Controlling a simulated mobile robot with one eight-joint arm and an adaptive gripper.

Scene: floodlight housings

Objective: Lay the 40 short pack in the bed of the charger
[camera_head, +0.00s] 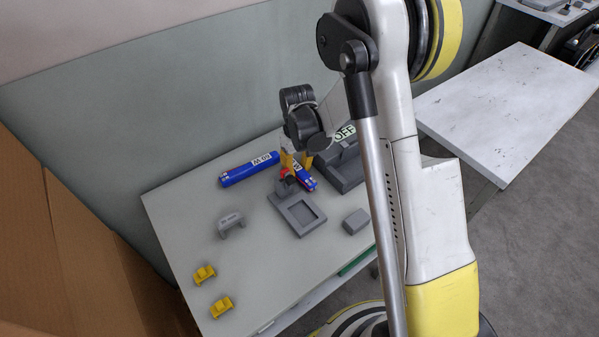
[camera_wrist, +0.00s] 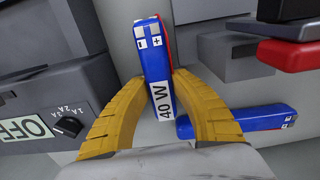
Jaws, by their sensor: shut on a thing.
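The short pack (camera_wrist: 157,65), blue and red with a "40 W" label and terminal marks at its far end, is between the yellow fingers of my gripper (camera_wrist: 160,90). My gripper is shut on it. In the head view the pack (camera_head: 307,180) shows just beside the charger, partly hidden by the fingers. The charger (camera_wrist: 45,115) is dark grey, with an "OFF" display and a current dial, left of the pack in the wrist view. In the head view the charger (camera_head: 343,180) is partly hidden by my arm. I cannot tell whether the pack touches anything below.
A longer blue pack (camera_head: 235,175) lies at the back of the table. A grey fixture (camera_head: 302,231) with a recess and a red-topped part stands in front. A grey block (camera_head: 355,221), a grey bracket (camera_head: 231,225) and yellow clips (camera_head: 204,274) lie around.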

